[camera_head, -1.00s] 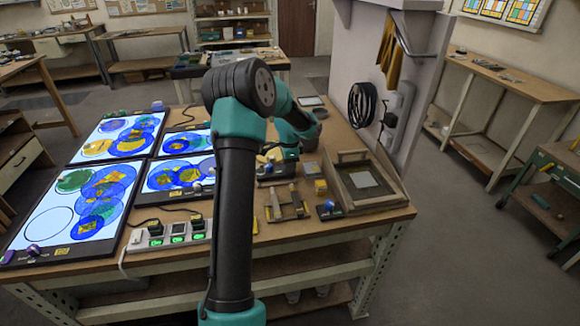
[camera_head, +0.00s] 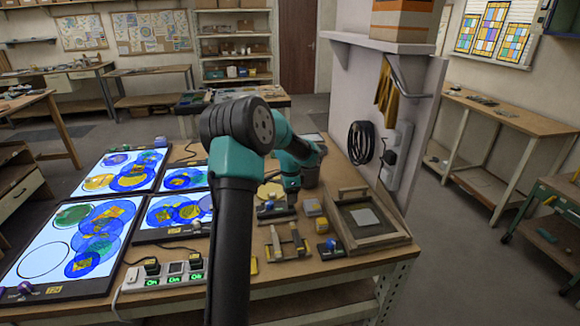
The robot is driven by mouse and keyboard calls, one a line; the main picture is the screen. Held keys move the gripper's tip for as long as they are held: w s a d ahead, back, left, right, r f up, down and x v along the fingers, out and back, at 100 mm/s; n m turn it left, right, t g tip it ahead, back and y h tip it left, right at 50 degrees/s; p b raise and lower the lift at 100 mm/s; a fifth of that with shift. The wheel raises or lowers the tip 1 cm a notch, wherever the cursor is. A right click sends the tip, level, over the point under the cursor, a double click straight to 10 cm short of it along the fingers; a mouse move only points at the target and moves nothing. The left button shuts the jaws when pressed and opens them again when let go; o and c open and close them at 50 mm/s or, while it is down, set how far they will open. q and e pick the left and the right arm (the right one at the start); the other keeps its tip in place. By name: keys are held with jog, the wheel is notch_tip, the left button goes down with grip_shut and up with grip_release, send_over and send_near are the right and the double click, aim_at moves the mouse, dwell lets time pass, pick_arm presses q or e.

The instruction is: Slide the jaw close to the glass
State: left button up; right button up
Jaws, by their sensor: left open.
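My left gripper (camera_head: 291,186) hangs from the dark and teal arm, over the right half of the workbench. Its fingers are small and partly hidden, but it is open. Just below and left of it is a small dark fixture (camera_head: 272,212) with a blue knob; I cannot tell whether they touch. A yellow disc (camera_head: 270,191), perhaps glass, lies behind the fixture, partly covered by my arm. A pale square plate (camera_head: 365,217), perhaps glass, lies in a wooden-framed tray at the right. Which part is the jaw is too small to tell. My right gripper is out of view.
Lit panels (camera_head: 95,237) with coloured discs cover the bench's left side. A power strip (camera_head: 165,277) sits at the front. A wooden fixture (camera_head: 288,251) and a yellow block (camera_head: 312,207) stand between my arm and the tray. A white wall panel (camera_head: 415,95) rises behind the tray.

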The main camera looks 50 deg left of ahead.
pick_arm(q)
notch_tip(320, 180, up, 14)
dwell(0.4)
jog(key=shift+f, duration=0.1)
